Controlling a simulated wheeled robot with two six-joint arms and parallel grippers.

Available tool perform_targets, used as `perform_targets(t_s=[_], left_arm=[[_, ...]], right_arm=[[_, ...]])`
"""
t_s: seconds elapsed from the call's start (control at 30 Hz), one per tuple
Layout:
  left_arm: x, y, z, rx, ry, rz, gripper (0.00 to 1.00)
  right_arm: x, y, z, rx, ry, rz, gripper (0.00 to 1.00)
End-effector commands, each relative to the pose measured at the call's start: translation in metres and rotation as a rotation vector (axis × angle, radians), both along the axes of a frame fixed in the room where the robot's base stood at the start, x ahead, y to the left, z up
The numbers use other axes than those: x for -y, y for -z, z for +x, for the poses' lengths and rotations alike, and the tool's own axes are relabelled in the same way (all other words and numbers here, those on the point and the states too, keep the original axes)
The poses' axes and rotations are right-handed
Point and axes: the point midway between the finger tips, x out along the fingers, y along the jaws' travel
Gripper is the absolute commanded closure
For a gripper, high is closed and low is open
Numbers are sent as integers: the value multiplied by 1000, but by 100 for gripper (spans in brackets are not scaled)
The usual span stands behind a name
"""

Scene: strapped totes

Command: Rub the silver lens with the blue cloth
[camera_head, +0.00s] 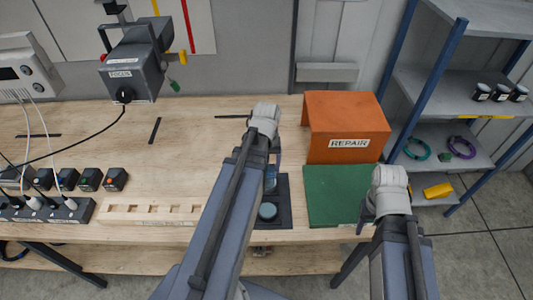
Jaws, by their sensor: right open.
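A round silver-blue disc, which looks like the lens (267,211), lies on a black tray (285,212) at the front of the workbench. A small blue thing (271,178) shows just behind it, under my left gripper and partly hidden by my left arm; I cannot tell whether it is the cloth. My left gripper (275,160) points down over the back of the tray, and its fingertips are mostly hidden. My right gripper (368,218) is open and points down over the front right part of a green mat (325,190), apart from the tray.
An orange REPAIR box (346,120) stands behind the mat. A pale slotted rack (150,212), small dark blocks (90,180) and a power strip (45,210) lie left. A grey device (135,70) hangs above. A shelf (440,140) stands right. The bench's middle left is mostly clear.

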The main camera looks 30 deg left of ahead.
Motion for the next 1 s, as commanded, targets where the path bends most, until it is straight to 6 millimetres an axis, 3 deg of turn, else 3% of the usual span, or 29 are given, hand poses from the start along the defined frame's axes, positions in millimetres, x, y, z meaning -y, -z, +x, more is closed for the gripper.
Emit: perform_targets(t_s=[0.27, 1.0], left_arm=[[-1, 10, 1, 0, -1, 0, 71], [-2, 77, -3, 0, -7, 0, 71]], right_arm=[[0, 10, 0, 0, -1, 0, 50], [0, 77, 0, 0, -1, -1, 50]])
